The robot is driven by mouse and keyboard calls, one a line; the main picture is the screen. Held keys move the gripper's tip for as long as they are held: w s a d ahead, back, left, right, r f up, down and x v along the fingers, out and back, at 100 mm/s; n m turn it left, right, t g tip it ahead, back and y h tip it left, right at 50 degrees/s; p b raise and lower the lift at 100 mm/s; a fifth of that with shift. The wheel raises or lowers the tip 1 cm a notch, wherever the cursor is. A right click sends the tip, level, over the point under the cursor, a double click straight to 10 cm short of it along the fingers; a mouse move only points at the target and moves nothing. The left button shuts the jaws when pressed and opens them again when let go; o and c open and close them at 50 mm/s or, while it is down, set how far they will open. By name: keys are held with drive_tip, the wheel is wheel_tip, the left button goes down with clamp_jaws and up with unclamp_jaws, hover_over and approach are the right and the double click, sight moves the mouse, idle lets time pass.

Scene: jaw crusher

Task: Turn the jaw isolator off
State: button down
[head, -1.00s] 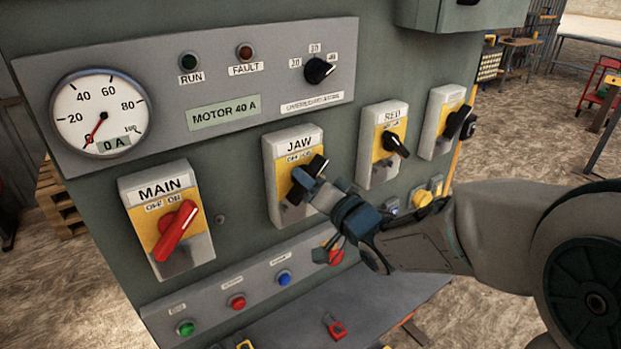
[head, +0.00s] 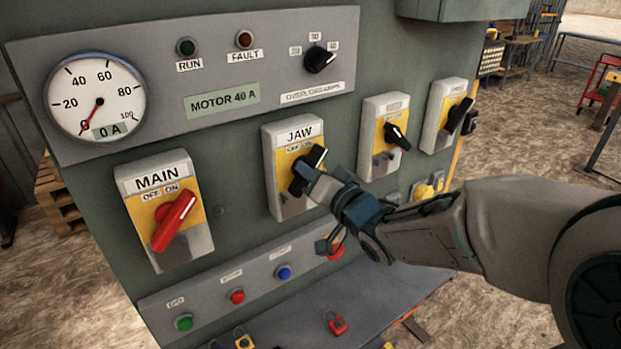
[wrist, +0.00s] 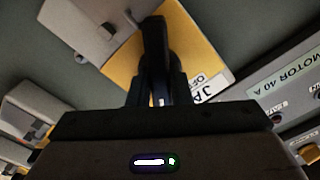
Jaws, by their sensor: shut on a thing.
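The jaw isolator (head: 280,140) is a light grey box with a yellow plate and a black rotary handle (head: 318,156), under a JAW label. The handle tilts up and to the right, toward the ON side of the label. My gripper (head: 306,178) is at the handle, coming from the lower right, with its fingers closed around it. In the wrist view the black handle (wrist: 155,50) stands between the two fingers of my gripper (wrist: 158,95), in front of the yellow plate. The fingers hide part of the handle's lower end.
The MAIN isolator (head: 160,182) with a red handle is to the left. Two more isolators (head: 384,105) (head: 438,125) with black handles are to the right. A sloped button panel (head: 262,283) lies below. The ammeter (head: 97,104) reads 0 A.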

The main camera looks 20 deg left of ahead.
drive_tip(key=n+b, duration=0.4)
drive_tip(key=b, duration=0.1)
drive_tip(key=shift+f, duration=0.25)
drive_tip(key=n+b, duration=0.3)
drive_tip(key=n, duration=0.1)
drive_tip(key=shift+b, duration=0.3)
drive_tip(key=n+b, duration=0.4)
drive_tip(key=n, duration=0.1)
drive_tip(key=shift+r, duration=0.1)
drive_tip(key=shift+r+n+b, duration=0.1)
drive_tip(key=shift+n+b, duration=0.75)
drive_tip(key=shift+n, duration=0.85)
drive_tip(key=c, duration=1.3)
unclamp_jaws()
drive_tip(key=shift+s, duration=0.1)
